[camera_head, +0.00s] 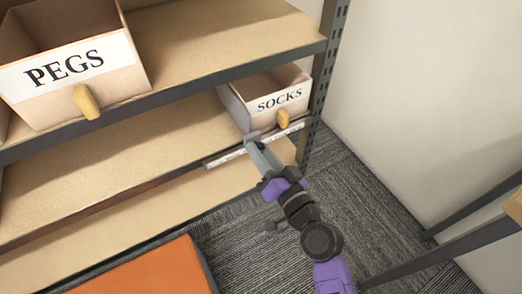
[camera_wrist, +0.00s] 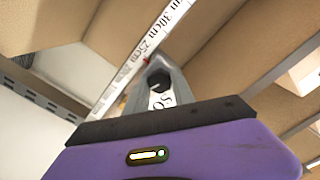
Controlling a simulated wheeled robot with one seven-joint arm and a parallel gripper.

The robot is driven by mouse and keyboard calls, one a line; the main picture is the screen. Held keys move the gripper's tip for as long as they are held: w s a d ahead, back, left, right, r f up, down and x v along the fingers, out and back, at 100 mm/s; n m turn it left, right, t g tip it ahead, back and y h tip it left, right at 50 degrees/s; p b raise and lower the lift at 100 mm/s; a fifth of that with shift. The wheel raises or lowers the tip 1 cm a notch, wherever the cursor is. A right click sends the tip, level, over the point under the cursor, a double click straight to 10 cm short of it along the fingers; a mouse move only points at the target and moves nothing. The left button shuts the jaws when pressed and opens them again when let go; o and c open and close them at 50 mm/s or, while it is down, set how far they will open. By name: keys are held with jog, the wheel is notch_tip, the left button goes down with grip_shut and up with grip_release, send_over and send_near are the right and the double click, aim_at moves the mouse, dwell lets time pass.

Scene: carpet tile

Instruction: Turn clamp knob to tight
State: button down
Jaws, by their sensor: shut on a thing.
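The dark clamp knob (camera_wrist: 159,80) shows in the wrist view between the grey fingertips of my gripper (camera_wrist: 160,76), beside the ruler strip. A small red mark shows just above it. In the head view my gripper (camera_head: 257,143) reaches up to the shelf's front edge, just below the SOCKS bin, with its fingers shut on the knob. The knob is hidden by the fingers in that view. The rest of the clamp is mostly hidden, and the knob's tightness cannot be told.
A white ruler strip (camera_head: 226,158) runs along the shelf edge; it also shows in the wrist view (camera_wrist: 127,70). The SOCKS bin (camera_head: 290,118) stands above my gripper, the PEGS bin (camera_head: 125,82) on the higher shelf. An orange surface (camera_head: 150,272) lies lower left.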

jog(key=m+p, duration=0.2)
jog(key=m, duration=0.9)
jog(key=shift+m+p, duration=0.3)
jog(key=shift+p, duration=0.05)
jog(key=shift+f, duration=0.1)
jog(key=c, duration=1.1)
grip_release()
jog(key=shift+o, duration=0.2)
jog(key=shift+s, duration=0.1)
jog(key=v, duration=0.7)
jog(key=shift+s+d, duration=0.25)
